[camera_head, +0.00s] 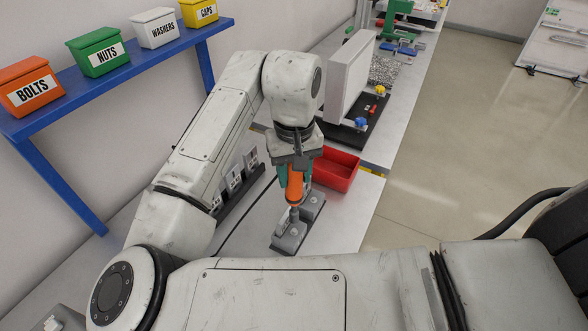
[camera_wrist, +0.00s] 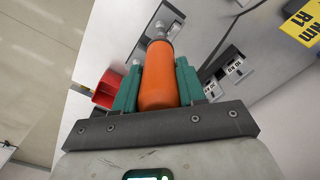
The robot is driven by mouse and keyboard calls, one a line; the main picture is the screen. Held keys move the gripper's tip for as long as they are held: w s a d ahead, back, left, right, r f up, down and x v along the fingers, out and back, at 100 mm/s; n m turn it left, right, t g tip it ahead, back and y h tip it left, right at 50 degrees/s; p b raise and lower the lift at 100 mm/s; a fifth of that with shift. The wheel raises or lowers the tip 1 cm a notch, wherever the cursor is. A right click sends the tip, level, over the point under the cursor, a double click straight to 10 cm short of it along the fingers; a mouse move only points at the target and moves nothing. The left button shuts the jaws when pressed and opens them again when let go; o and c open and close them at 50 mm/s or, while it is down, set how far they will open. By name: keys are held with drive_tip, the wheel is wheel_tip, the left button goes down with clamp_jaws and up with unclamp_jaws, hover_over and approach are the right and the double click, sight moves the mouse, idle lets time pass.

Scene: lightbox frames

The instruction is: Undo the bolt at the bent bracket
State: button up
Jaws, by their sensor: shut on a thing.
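My gripper (camera_head: 294,176) is shut on an orange-handled tool (camera_head: 295,188), which points down over the bench. In the wrist view the teal fingers of my gripper (camera_wrist: 158,85) clasp both sides of the orange tool (camera_wrist: 158,75). Below the tool in the head view is a grey fixture plate (camera_head: 309,207) with a light metal bracket (camera_head: 287,226) on it. The tool's tip is close to the bracket; I cannot tell whether it touches the bolt. The bolt itself is not clearly distinguishable.
A red tray (camera_head: 335,171) stands right behind the fixture. A white panel on a black base (camera_head: 350,135) stands farther back. A blue shelf (camera_head: 130,66) on the left holds labelled bins. The bench's front right (camera_head: 349,215) is clear.

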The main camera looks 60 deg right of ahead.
sight(295, 192)
drive_tip(key=shift+f+b, duration=1.1)
drive_tip(key=shift+f, duration=1.3)
drive_tip(key=shift+p, duration=0.5)
drive_tip(key=shift+s+f, duration=0.1)
drive_tip(key=shift+f, duration=0.6)
idle(3.1)
drive_tip(key=shift+r, duration=0.1)
wheel_tip(295, 192, up, 2)
drive_tip(key=shift+r+p, duration=0.25)
drive_tip(key=shift+p, duration=0.85)
drive_tip(key=shift+r, duration=1.3)
